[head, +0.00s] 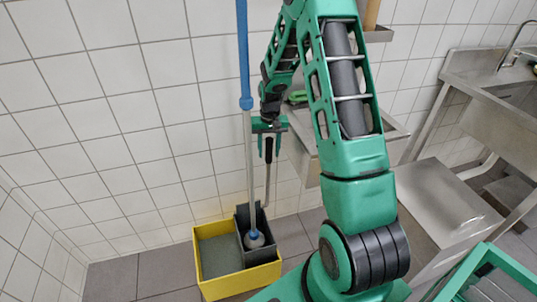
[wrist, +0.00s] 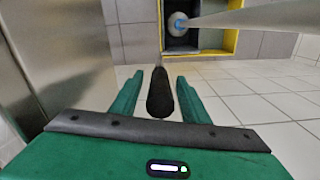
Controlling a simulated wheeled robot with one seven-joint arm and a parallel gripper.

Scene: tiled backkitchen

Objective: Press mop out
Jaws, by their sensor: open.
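The mop stands upright, its blue and grey handle (head: 243,60) rising along the tiled wall. Its head (head: 254,240) sits in the dark wringer (head: 242,216) on the yellow bucket (head: 208,285). The mop head also shows in the wrist view (wrist: 176,24), at the top. The wringer lever rises beside the mop and ends in a black grip (wrist: 160,95). My gripper (head: 268,153) is open at the lever's top. In the wrist view its two green fingers (wrist: 160,76) stand on either side of the grip, with visible gaps on both sides.
A steel sink (head: 310,140) hangs on the wall behind my arm. A steel counter with a basin and tap (head: 490,95) stands at the right. The tiled floor (head: 110,280) left of the bucket is clear. My arm hides part of the middle.

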